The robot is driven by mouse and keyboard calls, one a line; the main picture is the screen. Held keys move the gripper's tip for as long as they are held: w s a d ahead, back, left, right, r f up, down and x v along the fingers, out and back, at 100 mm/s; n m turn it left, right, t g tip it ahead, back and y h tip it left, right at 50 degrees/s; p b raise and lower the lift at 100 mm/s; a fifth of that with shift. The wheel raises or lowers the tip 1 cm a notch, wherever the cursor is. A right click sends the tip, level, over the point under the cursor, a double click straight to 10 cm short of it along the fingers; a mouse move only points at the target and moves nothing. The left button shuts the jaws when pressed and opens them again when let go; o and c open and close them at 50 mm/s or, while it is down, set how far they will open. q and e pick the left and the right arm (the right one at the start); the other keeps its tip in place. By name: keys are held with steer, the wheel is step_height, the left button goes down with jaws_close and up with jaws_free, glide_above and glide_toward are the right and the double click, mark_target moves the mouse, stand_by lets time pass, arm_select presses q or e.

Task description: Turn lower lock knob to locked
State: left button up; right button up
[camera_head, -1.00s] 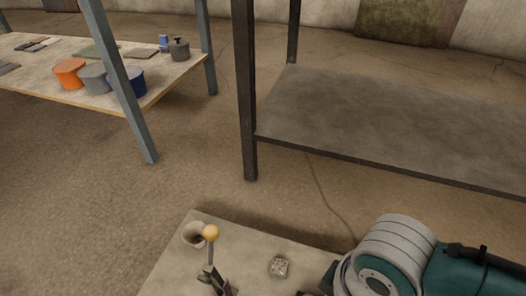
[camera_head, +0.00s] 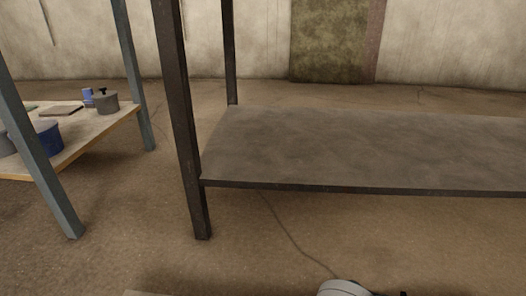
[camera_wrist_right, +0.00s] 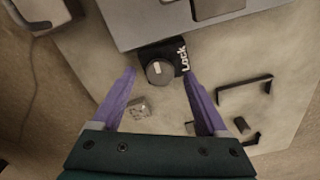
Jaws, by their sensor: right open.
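In the right wrist view a round grey knob (camera_wrist_right: 158,74) with a pale pointer mark sits on a black plate (camera_wrist_right: 174,51) lettered "Lock". The pointer mark runs roughly up and down in the picture. My right gripper (camera_wrist_right: 160,77) has its two purple fingers spread apart, one on each side of the knob in the picture. I cannot tell how far the fingertips are above it. Nothing is held between them. Only one lock knob shows. The head view shows neither the knob nor a gripper; my left gripper is out of sight.
A grey panel or box (camera_wrist_right: 145,18) borders the black plate. A small speckled block (camera_wrist_right: 139,108) and a black bracket-shaped handle (camera_wrist_right: 245,88) lie on the pale tabletop (camera_wrist_right: 105,55). The head view shows a dark shelf (camera_head: 350,150) and a side table with pots (camera_head: 106,102).

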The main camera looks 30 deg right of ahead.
steer(key=shift+s+f, duration=0.1)
steer(key=shift+f, duration=0.45)
steer(key=shift+c, duration=0.6)
jaws_close()
